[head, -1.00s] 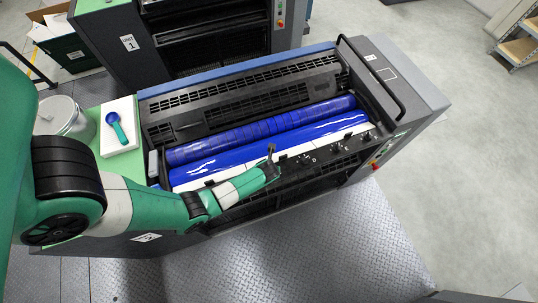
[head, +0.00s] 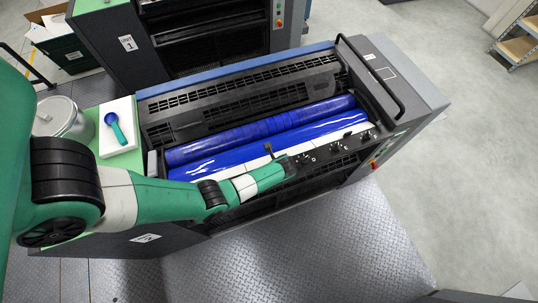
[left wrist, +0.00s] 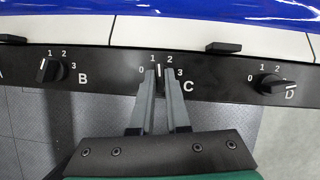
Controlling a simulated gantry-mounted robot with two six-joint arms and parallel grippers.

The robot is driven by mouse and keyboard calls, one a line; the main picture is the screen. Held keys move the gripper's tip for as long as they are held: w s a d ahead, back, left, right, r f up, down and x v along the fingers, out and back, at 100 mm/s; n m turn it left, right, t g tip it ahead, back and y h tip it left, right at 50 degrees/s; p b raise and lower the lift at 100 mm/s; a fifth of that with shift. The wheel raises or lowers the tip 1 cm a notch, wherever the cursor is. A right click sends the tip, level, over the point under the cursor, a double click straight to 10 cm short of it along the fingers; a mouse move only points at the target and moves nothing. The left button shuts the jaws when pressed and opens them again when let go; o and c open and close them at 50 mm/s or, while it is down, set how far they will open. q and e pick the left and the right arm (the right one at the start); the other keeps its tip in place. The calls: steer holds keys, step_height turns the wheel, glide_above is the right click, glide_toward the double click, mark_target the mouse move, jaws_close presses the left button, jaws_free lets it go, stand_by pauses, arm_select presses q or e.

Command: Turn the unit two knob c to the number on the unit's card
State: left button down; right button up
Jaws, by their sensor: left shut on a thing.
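Knob C (left wrist: 159,70) is a small black knob on the dark front panel of unit two, with a scale 0, 1, 2, 3 around it. Its white mark points roughly up, between 1 and 2. My left gripper (left wrist: 160,74) is shut on the knob, with one finger on each side. In the head view, the left gripper (head: 290,165) is at the panel's edge and hides knob C. A white label (head: 146,238) is on the unit's front side; its print is too small to read. My right gripper is not in view.
Knob B (left wrist: 50,70) is left of knob C and knob D (left wrist: 272,84) is right of it. Blue ink rollers (head: 262,128) lie behind the panel.

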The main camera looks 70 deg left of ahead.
arm_select(q)
steer(key=shift+w+n+g+h+b, duration=0.1)
steer(key=shift+n+g+h+b, duration=0.35)
steer(key=shift+n, duration=1.05)
steer(key=c, duration=0.9)
jaws_free()
steer(key=p+v, duration=0.2)
steer(key=v, duration=0.9)
steer(key=shift+w+d+r, duration=0.15)
steer(key=shift+w+r, duration=0.05)
steer(key=shift+r, duration=0.05)
